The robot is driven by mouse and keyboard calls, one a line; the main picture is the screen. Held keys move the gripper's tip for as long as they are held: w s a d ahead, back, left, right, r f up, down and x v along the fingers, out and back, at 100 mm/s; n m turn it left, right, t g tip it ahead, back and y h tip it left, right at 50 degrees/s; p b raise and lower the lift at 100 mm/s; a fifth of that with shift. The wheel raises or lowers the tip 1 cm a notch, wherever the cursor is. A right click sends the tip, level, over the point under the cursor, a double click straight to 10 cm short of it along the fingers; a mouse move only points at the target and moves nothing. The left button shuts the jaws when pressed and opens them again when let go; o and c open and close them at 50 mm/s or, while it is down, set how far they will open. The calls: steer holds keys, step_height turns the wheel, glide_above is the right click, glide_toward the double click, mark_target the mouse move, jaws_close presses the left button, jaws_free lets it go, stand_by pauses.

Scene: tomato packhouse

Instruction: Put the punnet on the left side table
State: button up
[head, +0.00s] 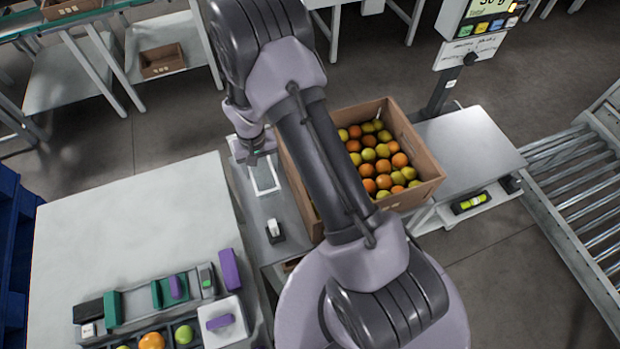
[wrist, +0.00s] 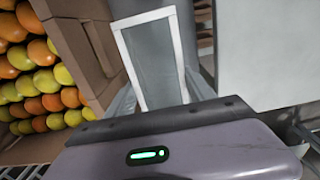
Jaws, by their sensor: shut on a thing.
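The punnet (head: 264,176) is a shallow, pale-rimmed rectangular tray with a grey, empty-looking inside. In the head view it is over the narrow grey bench left of the cardboard box. In the wrist view the punnet (wrist: 150,60) lies straight ahead, between the fingers. My gripper (head: 258,158) is shut on it; the gripper also shows in the wrist view (wrist: 158,98). I cannot tell whether the punnet touches the bench. The left side table (head: 130,215) is a wide pale top at lower left, with its far part bare.
A cardboard box (head: 425,165) of orange and yellow tomatoes stands right of the punnet. A rack (head: 100,325) with coloured tools and fruit occupies the side table's near edge. A small dispenser (head: 275,232) sits on the bench. A scale display (head: 485,20) and roller conveyor (head: 585,190) are at right.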

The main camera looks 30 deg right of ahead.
step_height(320, 180, down, 10)
steer(key=b, duration=0.3)
steer(key=shift+f, duration=0.1)
steer(key=o, duration=0.8)
steer(key=shift+f+b, duration=0.1)
steer(key=shift+b, duration=0.25)
steer(key=o, duration=0.5)
